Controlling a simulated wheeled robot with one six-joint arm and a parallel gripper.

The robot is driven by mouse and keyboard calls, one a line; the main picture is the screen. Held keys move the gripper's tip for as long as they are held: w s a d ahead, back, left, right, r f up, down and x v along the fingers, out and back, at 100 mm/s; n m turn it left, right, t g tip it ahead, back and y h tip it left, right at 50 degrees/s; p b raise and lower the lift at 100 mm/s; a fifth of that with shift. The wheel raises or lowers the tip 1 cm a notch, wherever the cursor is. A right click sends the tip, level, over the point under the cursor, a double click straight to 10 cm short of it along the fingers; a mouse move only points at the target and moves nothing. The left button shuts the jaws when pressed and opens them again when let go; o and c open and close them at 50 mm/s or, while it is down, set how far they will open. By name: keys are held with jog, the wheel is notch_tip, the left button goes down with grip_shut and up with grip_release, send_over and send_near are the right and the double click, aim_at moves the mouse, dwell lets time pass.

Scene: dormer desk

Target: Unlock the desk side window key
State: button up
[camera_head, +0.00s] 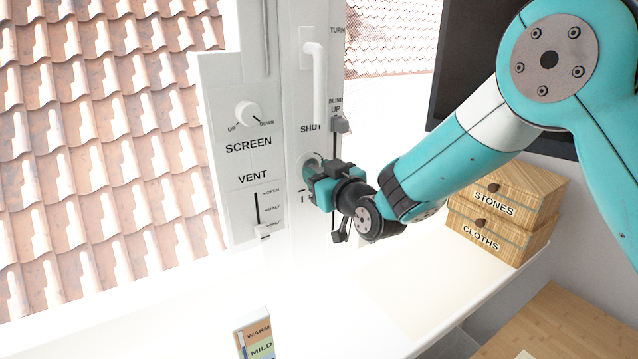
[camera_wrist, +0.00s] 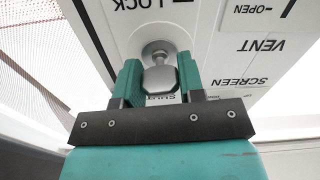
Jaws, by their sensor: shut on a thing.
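The window key is a silver-grey knob (camera_wrist: 159,78) on a round metal base in the wrist view, set in the white window frame. My gripper (camera_wrist: 160,80) has its two teal fingers on either side of the key, shut on it. The word LOCK (camera_wrist: 152,4) shows upside down beside the key, and part of SHUT shows behind the fingers. In the head view my gripper (camera_head: 315,184) is at the white window post, and it hides most of the key there. The key's exact turn angle is hard to tell.
A white window handle (camera_head: 319,85) hangs down above the key. Left of it is a panel with a SCREEN knob (camera_head: 247,113) and a VENT slider (camera_head: 263,231). A BLIND slider (camera_head: 340,125) is close by on the right. Wooden boxes (camera_head: 507,190) stand on the sill at right.

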jog(key=n+b, duration=0.1)
jog(key=b, duration=0.2)
jog(key=n+b, duration=0.2)
jog(key=b, duration=0.1)
jog(key=shift+f+n, duration=0.3)
jog(key=shift+f, duration=0.1)
jog(key=n+b, duration=0.4)
jog(key=b, duration=0.3)
jog(key=shift+r+n, duration=0.1)
jog(key=shift+n, duration=0.2)
jog(key=n+b, duration=0.4)
jog(key=b, duration=0.1)
jog(key=n+b, duration=0.4)
jog(key=shift+r, duration=0.25)
jog(key=shift+n, duration=0.3)
jog(key=o, duration=0.9)
jog(key=shift+s, duration=0.1)
